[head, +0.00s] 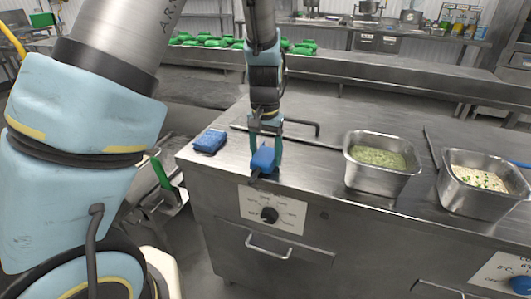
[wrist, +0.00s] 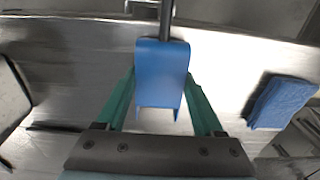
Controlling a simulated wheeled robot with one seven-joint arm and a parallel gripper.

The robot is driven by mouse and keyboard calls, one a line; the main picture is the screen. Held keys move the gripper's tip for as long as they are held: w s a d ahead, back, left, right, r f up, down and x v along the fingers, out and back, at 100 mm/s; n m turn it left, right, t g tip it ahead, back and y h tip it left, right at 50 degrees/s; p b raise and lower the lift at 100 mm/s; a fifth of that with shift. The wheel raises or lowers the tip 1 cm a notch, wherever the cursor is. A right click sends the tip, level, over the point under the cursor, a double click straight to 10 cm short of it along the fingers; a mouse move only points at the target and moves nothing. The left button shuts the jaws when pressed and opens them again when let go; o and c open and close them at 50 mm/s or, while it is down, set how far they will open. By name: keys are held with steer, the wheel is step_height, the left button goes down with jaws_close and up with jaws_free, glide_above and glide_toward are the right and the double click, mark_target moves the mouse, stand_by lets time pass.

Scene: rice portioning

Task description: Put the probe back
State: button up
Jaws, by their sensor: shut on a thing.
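My gripper (head: 265,160) points down at the counter's front edge, near the left end. Its green fingers (wrist: 160,105) are shut on a blue block with a dark rod, which appears to be the probe (head: 263,158). In the wrist view the probe's blue body (wrist: 161,72) lies between the fingers, with a forked end toward my gripper. Its rod runs to the top of the picture, over the counter's front edge. I cannot tell whether the probe touches the counter. No separate holder for it can be made out.
A folded blue cloth (head: 210,141) lies left of my gripper; the wrist view shows it at right (wrist: 282,101). A bent metal bar (head: 300,123) lies behind. A pan of green food (head: 382,183) and a rice pan (head: 480,201) stand right.

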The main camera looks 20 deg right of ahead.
mark_target(265, 154)
steer(key=shift+f, duration=0.2)
steer(key=o, duration=1.4)
steer(key=shift+c, duration=0.2)
steer(key=shift+r, duration=0.1)
step_height(265, 154, up, 12)
steer(key=b, duration=0.2)
steer(key=s+a+f+n, duration=0.1)
steer(key=a+f+n, duration=0.1)
steer(key=a, duration=1.2)
steer(key=s+a+f+n+t, duration=0.1)
steer(key=a+n, duration=0.4)
steer(key=a, duration=1)
step_height(265, 154, down, 2)
steer(key=shift+s+a+f, duration=0.1)
steer(key=shift+s+a, duration=0.15)
steer(key=shift+s, duration=0.4)
